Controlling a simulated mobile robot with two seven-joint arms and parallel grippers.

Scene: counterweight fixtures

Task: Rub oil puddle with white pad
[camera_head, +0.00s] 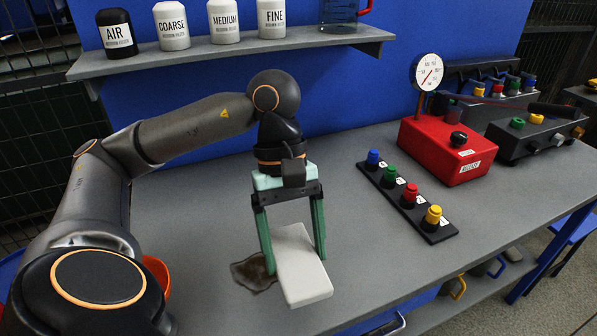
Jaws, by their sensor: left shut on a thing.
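The white pad (303,271) is a flat pale block held between the two green fingers of my left gripper (293,255). The gripper points down and is shut on the pad, above or on the grey tabletop. The oil puddle (253,273) is a dark brown patch on the tabletop, just left of the pad. The pad and the left finger hide part of its right side. I cannot tell whether the pad touches the table. My right gripper is not in view.
A strip of coloured knobs (407,201) and a red box (446,148) with a round gauge (427,72) stand to the right. A shelf (240,50) with labelled canisters hangs behind. The tabletop (200,215) around the puddle is clear.

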